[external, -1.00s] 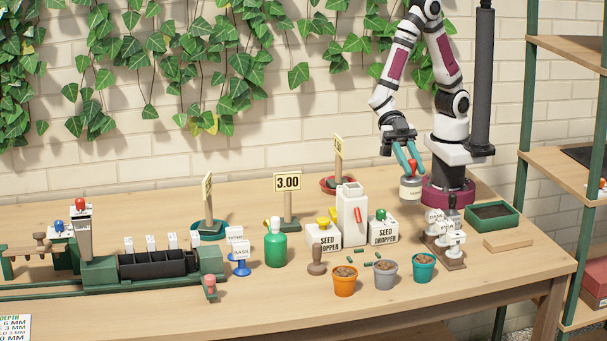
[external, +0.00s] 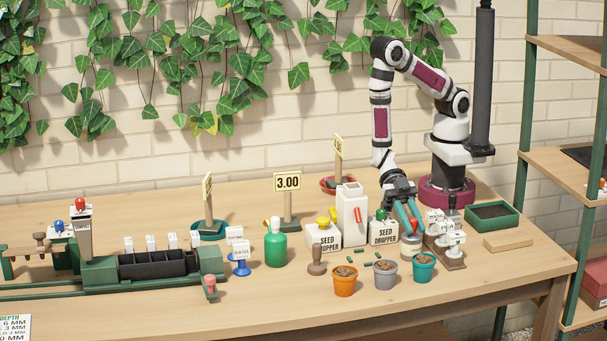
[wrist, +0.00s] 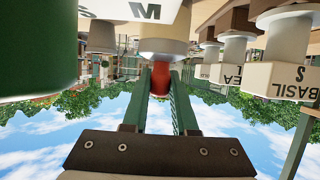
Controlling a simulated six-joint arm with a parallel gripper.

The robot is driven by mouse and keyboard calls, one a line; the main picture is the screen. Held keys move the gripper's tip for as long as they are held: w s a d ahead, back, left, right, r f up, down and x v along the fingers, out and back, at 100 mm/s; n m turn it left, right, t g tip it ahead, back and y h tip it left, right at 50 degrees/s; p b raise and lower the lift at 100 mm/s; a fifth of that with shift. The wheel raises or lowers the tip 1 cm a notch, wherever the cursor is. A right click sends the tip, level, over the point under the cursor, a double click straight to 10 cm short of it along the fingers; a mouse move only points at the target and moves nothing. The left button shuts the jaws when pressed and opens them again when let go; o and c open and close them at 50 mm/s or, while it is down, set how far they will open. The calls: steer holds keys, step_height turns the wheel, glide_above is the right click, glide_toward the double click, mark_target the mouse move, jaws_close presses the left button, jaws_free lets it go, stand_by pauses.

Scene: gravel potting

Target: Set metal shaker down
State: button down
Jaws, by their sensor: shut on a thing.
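The metal shaker (external: 410,246) is upright, with a pale label band and a red knob. It is low at the table top, behind the teal pot; I cannot tell whether its base touches the wood. My gripper (external: 411,222) points down from above and is shut on the red knob. In the wrist view, the teal fingers of my gripper (wrist: 161,92) hold the red knob on both sides, under the shaker's metal collar (wrist: 143,46). Most of the shaker's body is cut off by the frame there.
The rack of white labelled stamps (external: 456,240) stands close on the right. The teal pot (external: 424,269), grey pot (external: 385,274) and orange pot (external: 344,283) are in front. A green tray (external: 493,219) lies farther right.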

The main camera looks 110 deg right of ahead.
steer(key=shift+f, duration=0.1)
steer(key=c, duration=0.7)
jaws_free()
steer(key=shift+r, duration=0.2)
steer(key=v, duration=1.2)
